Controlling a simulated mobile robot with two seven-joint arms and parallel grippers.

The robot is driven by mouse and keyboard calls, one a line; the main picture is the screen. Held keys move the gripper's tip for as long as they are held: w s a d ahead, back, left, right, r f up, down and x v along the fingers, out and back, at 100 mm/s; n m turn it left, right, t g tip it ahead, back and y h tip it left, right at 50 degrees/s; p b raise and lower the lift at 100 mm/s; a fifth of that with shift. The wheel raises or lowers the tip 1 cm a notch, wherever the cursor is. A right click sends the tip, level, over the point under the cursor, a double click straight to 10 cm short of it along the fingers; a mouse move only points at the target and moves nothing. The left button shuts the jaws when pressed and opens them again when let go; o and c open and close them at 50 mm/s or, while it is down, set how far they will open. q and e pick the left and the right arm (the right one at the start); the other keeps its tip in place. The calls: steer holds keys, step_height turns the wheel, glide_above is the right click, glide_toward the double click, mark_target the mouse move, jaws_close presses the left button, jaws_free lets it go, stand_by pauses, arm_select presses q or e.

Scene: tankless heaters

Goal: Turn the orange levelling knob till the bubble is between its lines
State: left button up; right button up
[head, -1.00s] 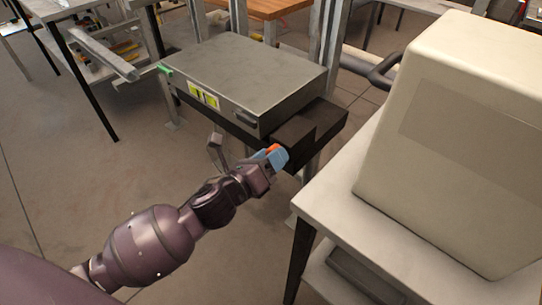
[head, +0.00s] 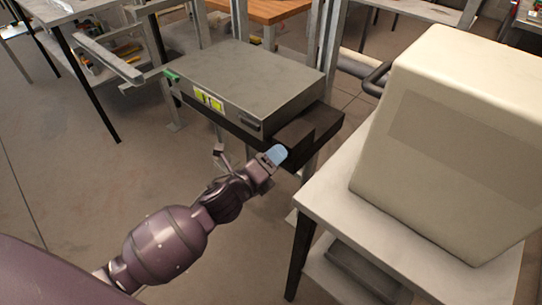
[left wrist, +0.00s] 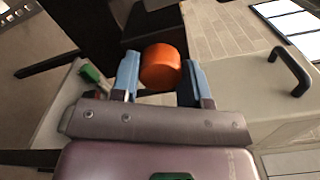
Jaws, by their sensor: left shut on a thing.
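The round orange levelling knob (left wrist: 161,67) is in the left wrist view, between the two blue fingers of my left gripper (left wrist: 163,78), which is shut on it. In the head view my left gripper (head: 276,155) is at the front right of the dark base under a grey flat box (head: 250,80). The knob is hidden there behind the blue fingertip. A small green piece (head: 171,76) sits at the box's left corner; I cannot tell if it is the level. No bubble or lines can be made out. My right gripper is not in view.
A white table (head: 335,205) with a large cream box (head: 450,140) stands close on the right. Metal posts (head: 325,50) rise behind the grey box. The floor (head: 80,190) at the left is open.

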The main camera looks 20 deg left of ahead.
arm_select(q)
steer(key=n+p, duration=0.9)
steer(key=n, duration=1.1)
steer(key=shift+n, duration=0.3)
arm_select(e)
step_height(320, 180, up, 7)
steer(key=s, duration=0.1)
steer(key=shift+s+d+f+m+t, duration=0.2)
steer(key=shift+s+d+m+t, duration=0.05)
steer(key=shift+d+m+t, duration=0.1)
